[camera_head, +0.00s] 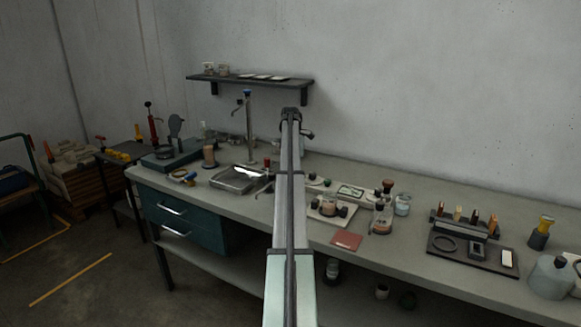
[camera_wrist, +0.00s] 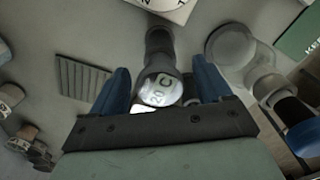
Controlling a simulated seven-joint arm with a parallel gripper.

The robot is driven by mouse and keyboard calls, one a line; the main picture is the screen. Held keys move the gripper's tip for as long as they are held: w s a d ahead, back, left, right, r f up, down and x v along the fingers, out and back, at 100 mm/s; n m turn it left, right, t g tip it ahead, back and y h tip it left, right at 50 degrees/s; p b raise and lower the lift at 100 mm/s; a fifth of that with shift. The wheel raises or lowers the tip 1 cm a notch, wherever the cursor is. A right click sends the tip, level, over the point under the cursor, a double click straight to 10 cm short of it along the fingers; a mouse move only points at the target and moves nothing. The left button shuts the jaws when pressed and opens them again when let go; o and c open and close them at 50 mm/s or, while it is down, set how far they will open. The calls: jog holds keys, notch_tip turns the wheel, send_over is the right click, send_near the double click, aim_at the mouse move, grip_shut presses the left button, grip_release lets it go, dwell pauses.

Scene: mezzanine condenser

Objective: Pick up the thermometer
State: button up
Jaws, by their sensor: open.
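The thermometer (camera_wrist: 160,90) shows in the wrist view as a round pale dial marked "20" and "C", with a dark part beyond it. My gripper (camera_wrist: 162,80) has its two blue fingers apart, one on each side of the dial. The dial's lower edge is partly hidden by the gripper's dark front. I see no contact between fingers and dial, and cannot tell how far the dial lies in depth. In the head view my arm covers the middle of the bench, and I cannot make out the thermometer there.
In the wrist view a ribbed grey plate (camera_wrist: 84,78) lies left, a round grey object (camera_wrist: 230,45) right, and a white dial or card (camera_wrist: 165,6) at the top. In the head view the bench (camera_head: 400,262) holds a sink (camera_head: 238,179), a red card (camera_head: 346,240) and a dark tool tray (camera_head: 447,254).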

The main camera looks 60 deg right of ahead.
jog(key=shift+f, duration=0.85)
jog(key=shift+c, duration=0.3)
jog(key=c, duration=1.1)
jog(key=shift+c, duration=0.2)
jog(key=shift+r, duration=0.1)
